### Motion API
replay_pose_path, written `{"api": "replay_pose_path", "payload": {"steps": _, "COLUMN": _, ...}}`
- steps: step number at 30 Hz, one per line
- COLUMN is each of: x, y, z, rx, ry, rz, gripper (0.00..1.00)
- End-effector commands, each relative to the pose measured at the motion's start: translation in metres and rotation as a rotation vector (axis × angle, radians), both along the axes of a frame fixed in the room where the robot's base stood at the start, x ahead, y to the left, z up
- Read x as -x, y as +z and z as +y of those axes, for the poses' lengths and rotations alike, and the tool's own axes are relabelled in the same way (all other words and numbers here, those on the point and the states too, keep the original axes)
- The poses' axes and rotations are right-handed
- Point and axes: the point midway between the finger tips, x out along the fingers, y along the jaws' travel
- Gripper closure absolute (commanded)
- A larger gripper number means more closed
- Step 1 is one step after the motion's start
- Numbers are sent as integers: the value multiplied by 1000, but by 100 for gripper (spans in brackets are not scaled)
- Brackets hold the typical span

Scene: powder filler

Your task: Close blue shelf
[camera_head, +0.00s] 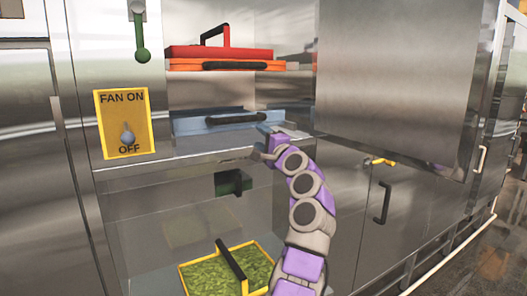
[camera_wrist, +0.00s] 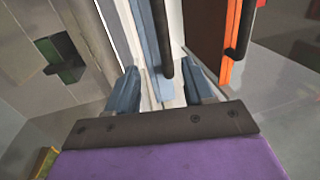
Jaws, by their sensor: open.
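The blue shelf (camera_head: 188,126) is a flat blue drawer front with a dark bar handle (camera_head: 236,118), set in the metal cabinet below an orange shelf. My gripper (camera_head: 264,146) is at the right end of the blue shelf, just below and in front of it. In the wrist view my gripper (camera_wrist: 162,90) has its two fingers apart. The blue shelf (camera_wrist: 150,48) and its handle (camera_wrist: 163,38) run between and beyond the fingertips in that turned view. I cannot tell whether a finger touches the shelf.
A yellow-rimmed tray of green material (camera_head: 215,275) is below. A yellow fan switch plate (camera_head: 124,123) is left. A metal door panel (camera_head: 395,85) stands right.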

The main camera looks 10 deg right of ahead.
Motion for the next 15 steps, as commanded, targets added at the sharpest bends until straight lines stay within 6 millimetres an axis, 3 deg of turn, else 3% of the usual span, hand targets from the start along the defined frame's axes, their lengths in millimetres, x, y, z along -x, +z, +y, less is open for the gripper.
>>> {"api": "replay_pose_path", "payload": {"steps": 15, "x": 8, "y": -2, "z": -3, "rx": -1, "ry": -1, "rz": 3, "gripper": 48}}
